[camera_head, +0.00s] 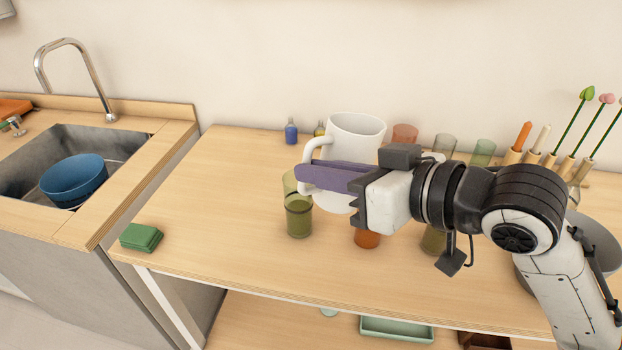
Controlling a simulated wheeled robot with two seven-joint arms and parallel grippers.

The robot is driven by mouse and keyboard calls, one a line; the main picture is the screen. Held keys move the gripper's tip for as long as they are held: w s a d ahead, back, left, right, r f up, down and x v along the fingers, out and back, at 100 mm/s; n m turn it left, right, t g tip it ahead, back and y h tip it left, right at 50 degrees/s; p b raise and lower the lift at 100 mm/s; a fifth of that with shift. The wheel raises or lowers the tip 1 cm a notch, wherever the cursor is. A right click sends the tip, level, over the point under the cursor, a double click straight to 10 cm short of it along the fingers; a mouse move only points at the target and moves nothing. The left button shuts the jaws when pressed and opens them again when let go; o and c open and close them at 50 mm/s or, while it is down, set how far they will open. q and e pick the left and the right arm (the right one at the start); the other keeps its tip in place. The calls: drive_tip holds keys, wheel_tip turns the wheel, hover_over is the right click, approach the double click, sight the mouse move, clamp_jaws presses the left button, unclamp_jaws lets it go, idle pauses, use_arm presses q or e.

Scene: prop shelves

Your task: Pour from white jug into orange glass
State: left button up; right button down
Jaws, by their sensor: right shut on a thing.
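The white jug (355,138) is roughly upright in the middle of the table, its handle on the left. My right gripper (325,178) reaches in from the right and is shut on the jug, its purple fingers crossing the jug's front near the handle. I cannot tell whether the jug's base touches the table. An orange glass (367,239) is in front of the jug, mostly hidden by my gripper; only its lower part shows. A paler reddish-orange glass (405,134) stands behind. My left gripper is not in view.
An olive-green glass (298,212) stands left of the orange one, and a yellowish glass (433,240) stands right. More glasses, small bottles (291,131) and a flower holder line the back. A green sponge (141,237) lies at the table's left; the table between is clear.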

sight(320, 139)
drive_tip(key=r+m+y+b, duration=0.1)
drive_tip(key=d+r+m+y+b, duration=0.1)
drive_tip(key=b, duration=0.1)
drive_tip(key=shift+w+d+r+m, duration=0.1)
drive_tip(key=shift+w+r+m, duration=0.15)
drive_tip(key=shift+w+m, duration=0.15)
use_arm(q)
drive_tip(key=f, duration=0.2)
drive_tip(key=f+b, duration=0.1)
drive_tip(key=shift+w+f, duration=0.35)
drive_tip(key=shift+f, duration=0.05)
use_arm(e)
drive_tip(key=shift+d+r+m+y, duration=0.25)
drive_tip(key=shift+r+m+y, duration=0.2)
drive_tip(key=shift+m, duration=0.25)
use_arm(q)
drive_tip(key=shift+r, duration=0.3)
use_arm(e)
drive_tip(key=shift+d+r, duration=0.1)
use_arm(q)
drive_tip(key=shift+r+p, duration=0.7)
drive_tip(key=shift+p, duration=0.2)
use_arm(e)
drive_tip(key=shift+w+d+r+m+y, duration=0.15)
drive_tip(key=shift+d+m+y, duration=0.1)
drive_tip(key=shift+m, duration=0.45)
idle(0.3)
